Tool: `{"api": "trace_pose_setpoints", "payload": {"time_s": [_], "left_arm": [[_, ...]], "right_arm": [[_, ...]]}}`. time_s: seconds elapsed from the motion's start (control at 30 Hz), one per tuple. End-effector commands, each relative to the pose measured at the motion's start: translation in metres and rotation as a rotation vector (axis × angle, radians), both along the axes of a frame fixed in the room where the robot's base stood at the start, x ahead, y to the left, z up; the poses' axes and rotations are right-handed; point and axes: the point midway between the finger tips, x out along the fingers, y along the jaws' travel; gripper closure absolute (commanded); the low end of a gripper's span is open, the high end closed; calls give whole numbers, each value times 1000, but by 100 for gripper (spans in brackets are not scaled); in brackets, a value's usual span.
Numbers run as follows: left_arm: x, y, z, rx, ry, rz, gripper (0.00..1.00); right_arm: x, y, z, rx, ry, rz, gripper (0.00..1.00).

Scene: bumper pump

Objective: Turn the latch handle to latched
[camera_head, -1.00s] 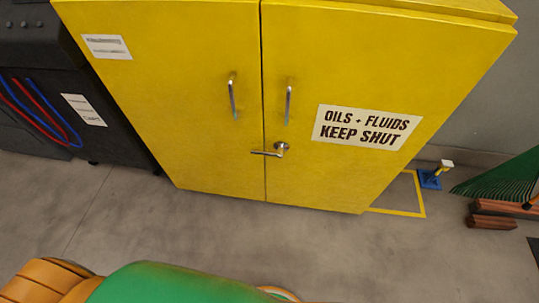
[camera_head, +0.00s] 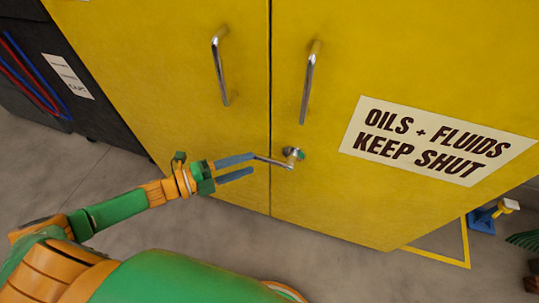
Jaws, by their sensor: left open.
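The yellow cabinet (camera_head: 330,200) stands in front of me with both doors closed. The silver latch handle (camera_head: 272,161) sits on the right door, below the door pulls. Its lever points left from its round pivot (camera_head: 293,155) and crosses the seam between the doors. My left gripper (camera_head: 253,164) comes in from the left and is open. Its two blue-grey fingers point right, with the upper fingertip at or near the lever's free end and the lower finger below it. I cannot tell whether they touch. My right gripper is not in view.
Two vertical door pulls (camera_head: 219,70) (camera_head: 311,82) stick out above the latch. A sign (camera_head: 435,140) is on the right door. A dark unit with red and blue hoses (camera_head: 30,75) stands at left. A blue object (camera_head: 483,218) is on the floor at right.

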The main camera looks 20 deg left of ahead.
Motion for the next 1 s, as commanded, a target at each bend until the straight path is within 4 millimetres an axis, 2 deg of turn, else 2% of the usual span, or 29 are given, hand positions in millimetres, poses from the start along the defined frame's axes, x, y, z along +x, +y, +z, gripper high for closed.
{"api": "trace_pose_setpoints", "payload": {"time_s": [0.17,0.3,0.6,0.8,1.0], "left_arm": [[25,-27,-2,-5,-3,1,49],[39,-42,-5,-4,1,4,49],[43,-46,-7,-2,4,5,49],[43,-46,-7,-2,5,7,100],[43,-45,-7,-2,5,7,100]], "right_arm": [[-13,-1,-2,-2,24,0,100],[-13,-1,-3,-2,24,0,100],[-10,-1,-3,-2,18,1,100],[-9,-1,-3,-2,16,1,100],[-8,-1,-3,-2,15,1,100]]}}
